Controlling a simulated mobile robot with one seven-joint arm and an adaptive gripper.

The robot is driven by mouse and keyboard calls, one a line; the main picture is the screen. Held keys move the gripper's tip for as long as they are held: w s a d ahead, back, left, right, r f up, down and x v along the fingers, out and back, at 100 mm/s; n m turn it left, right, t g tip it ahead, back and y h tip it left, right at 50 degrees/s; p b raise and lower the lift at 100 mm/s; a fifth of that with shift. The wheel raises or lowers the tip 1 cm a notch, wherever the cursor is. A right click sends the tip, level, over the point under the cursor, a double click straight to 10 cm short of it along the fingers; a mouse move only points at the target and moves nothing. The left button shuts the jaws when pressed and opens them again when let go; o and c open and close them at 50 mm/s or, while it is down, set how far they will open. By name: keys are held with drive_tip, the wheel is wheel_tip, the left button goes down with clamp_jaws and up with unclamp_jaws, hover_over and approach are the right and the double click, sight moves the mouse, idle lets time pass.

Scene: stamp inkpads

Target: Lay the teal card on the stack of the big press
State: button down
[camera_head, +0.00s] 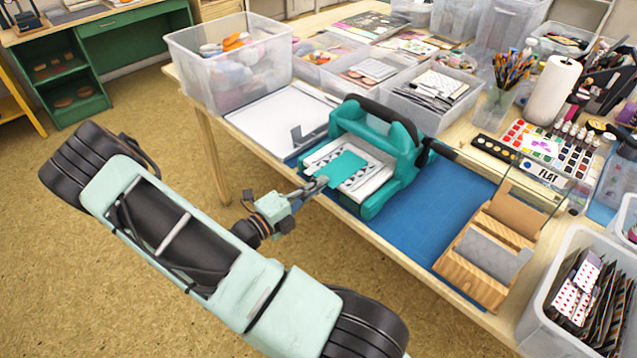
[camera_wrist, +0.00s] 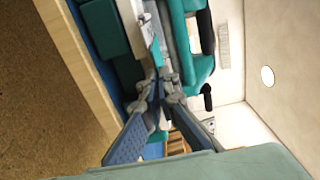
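The big press (camera_head: 405,150) is a teal machine with a dark handle, standing near the table's front edge. Its white stack (camera_head: 373,181) with a black pattern sticks out at the front. The teal card (camera_head: 341,166) lies over the middle of the stack, roughly flat, its near corner at my gripper. My gripper (camera_head: 319,184) is at the front left of the stack, with its fingertips close together on the card's near edge. In the wrist view my gripper (camera_wrist: 158,76) has its fingers converged on a thin teal edge (camera_wrist: 156,52), with the press (camera_wrist: 195,62) just beyond.
A blue mat (camera_head: 436,215) lies under the press, with bare room to its right. A wooden stand with grey pads (camera_head: 488,254) is at the right. A white board (camera_head: 275,118) lies left of the press. Clear bins (camera_head: 432,90) stand behind.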

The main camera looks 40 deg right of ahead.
drive_tip(key=c, duration=2.7)
unclamp_jaws()
drive_tip(key=o, duration=0.6)
drive_tip(key=a+p, duration=0.1)
drive_tip(key=a, duration=0.4)
drive_tip(key=shift+s, duration=0.2)
drive_tip(key=a, duration=0.8)
drive_tip(key=s+a, duration=0.1)
drive_tip(key=a, duration=0.3)
